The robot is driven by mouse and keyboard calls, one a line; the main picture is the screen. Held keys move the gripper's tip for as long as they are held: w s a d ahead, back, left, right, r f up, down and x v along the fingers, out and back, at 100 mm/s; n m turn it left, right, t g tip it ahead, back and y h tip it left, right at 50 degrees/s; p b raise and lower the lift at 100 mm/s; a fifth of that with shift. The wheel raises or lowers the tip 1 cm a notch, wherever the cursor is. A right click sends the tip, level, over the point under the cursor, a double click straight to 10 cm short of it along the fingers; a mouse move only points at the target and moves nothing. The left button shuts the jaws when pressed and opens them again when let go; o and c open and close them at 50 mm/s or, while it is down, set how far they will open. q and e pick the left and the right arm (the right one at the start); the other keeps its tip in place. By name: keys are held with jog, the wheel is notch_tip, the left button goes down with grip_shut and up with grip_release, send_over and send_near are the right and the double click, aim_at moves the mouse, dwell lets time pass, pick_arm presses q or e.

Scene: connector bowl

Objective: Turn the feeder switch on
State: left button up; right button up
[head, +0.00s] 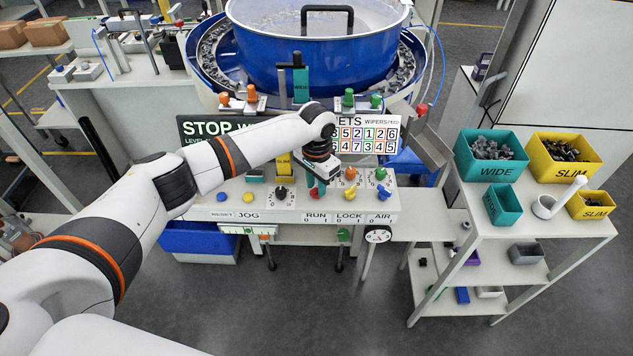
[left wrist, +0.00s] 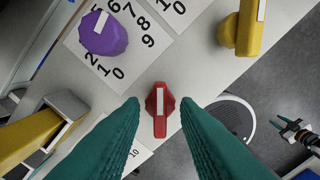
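The red switch (left wrist: 159,112), a knob with a white pointer stripe, shows in the left wrist view between my teal fingertips. In the head view a red knob (head: 314,192) shows just under my left gripper, above the RUN label, partly covered. My left gripper (left wrist: 160,104) is open, one finger on either side of the red switch; I see no contact. It also shows in the head view (head: 319,176), pointing down over the panel. A small dark shape with teal tips (left wrist: 292,130), perhaps my right gripper, is at the lower right of the left wrist view.
The yellow LOCK knob (head: 350,195) and blue AIR knob (head: 384,192) stand to the right. A black-topped dial (head: 281,192) is to the left. A purple knob (left wrist: 103,34) shows in the left wrist view. The blue bowl (head: 315,50) stands behind; a shelf of bins (head: 492,166) is right.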

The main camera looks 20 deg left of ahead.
pick_arm(q)
grip_shut()
jog(key=shift+m, duration=0.3)
jog(key=m+p, duration=0.1)
jog(key=m, duration=0.1)
jog(key=shift+r+m+p, duration=0.1)
jog(key=shift+m+p, duration=0.2)
jog(key=shift+p, duration=0.05)
jog(key=m+p, duration=0.1)
jog(key=m, duration=0.3)
jog(key=shift+m, duration=0.3)
jog(key=m, duration=0.5)
jog(key=shift+m, duration=2.5)
